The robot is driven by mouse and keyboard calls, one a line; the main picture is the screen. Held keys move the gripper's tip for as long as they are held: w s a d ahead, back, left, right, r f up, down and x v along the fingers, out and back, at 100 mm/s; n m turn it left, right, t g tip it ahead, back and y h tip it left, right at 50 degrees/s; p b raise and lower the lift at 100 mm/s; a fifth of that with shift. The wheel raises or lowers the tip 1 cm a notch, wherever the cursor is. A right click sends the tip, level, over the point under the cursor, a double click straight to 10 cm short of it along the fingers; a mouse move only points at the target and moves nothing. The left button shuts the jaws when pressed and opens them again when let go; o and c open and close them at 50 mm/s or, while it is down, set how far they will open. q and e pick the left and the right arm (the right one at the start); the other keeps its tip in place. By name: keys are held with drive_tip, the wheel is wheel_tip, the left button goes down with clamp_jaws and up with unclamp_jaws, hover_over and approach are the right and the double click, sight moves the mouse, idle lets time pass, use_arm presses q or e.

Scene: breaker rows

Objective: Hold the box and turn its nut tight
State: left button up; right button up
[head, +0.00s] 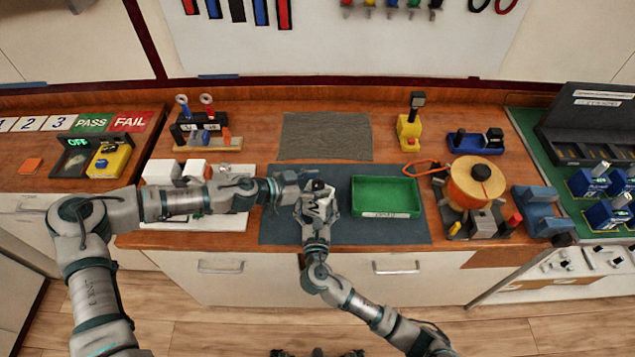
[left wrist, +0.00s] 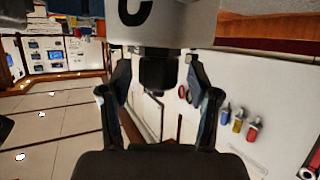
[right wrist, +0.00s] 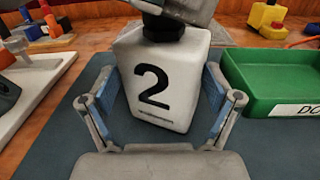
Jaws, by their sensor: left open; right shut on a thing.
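A white box (right wrist: 181,101) with a black "2" on one face is upright in my right gripper, above the blue-grey mat (head: 430,233). My right gripper (right wrist: 160,108) is shut on it, one finger on each side. The box also shows small in the head view (head: 322,206). A dark nut (left wrist: 158,72) sticks out of the box, in line with my left gripper (left wrist: 158,100). The left fingers are open on either side of the nut, and I cannot tell whether they touch it. In the head view the left gripper (head: 290,187) partly hides the box.
A green tray (head: 386,194) stands just right of the box on the mat. An orange spool (head: 475,182) stands further right. White parts (head: 163,173) lie on a white board at left. PASS and FAIL areas (head: 130,121) are at the far left.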

use_arm(q)
drive_tip(key=shift+w, duration=0.1)
clamp_jaws()
